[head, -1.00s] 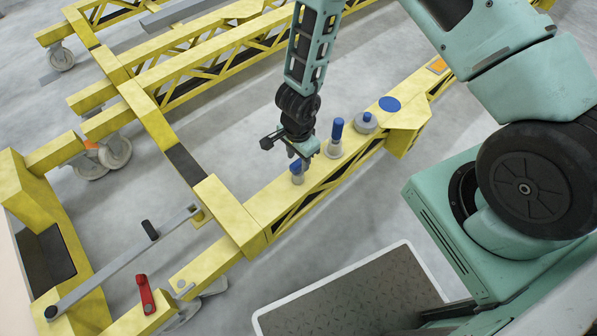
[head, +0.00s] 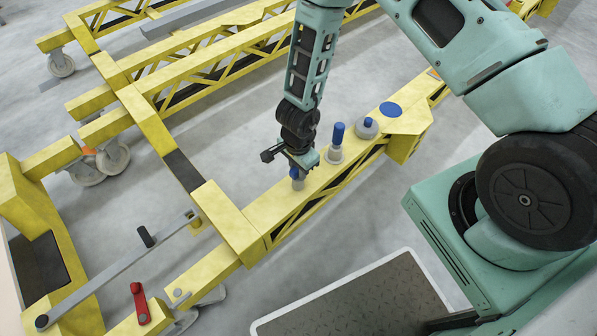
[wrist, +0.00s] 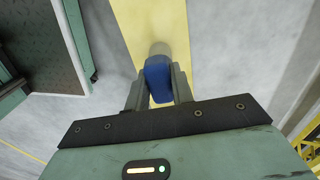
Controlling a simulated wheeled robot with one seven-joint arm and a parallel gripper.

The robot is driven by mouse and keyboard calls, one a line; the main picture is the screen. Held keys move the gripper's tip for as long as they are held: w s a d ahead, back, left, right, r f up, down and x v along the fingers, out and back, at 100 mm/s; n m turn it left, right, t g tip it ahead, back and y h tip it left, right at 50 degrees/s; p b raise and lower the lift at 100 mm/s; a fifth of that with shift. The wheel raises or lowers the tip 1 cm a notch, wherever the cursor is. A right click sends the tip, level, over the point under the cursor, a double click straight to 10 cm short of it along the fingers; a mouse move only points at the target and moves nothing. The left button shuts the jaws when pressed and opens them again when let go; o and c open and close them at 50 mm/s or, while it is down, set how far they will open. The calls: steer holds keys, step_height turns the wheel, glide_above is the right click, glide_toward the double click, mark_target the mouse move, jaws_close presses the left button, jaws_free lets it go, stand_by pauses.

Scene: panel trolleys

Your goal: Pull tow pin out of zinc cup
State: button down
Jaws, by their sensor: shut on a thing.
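The tow pin shows as a blue grip (wrist: 157,80) between my fingers in the wrist view; part of it also shows in the head view (head: 295,173). It stands over a small grey zinc cup (head: 298,185) on the yellow beam. The pin's lower part is hidden, and I cannot tell whether it has risen in the cup. My gripper (head: 299,168) reaches down from above, shut on the blue grip, with one finger on each side.
Along the same yellow beam (head: 275,203) stand a taller blue pin (head: 339,132) in a pale cup, a wide grey base (head: 366,131) with a blue knob, and a flat blue disc (head: 390,109). A red lever (head: 139,303) and a grey bar (head: 110,270) lie left.

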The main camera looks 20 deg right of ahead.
steer(key=shift+r+p, duration=1.1)
steer(key=shift+p, duration=0.15)
steer(key=shift+r+p, duration=4.2)
steer(key=shift+p, duration=0.25)
steer(key=shift+s+f, duration=0.1)
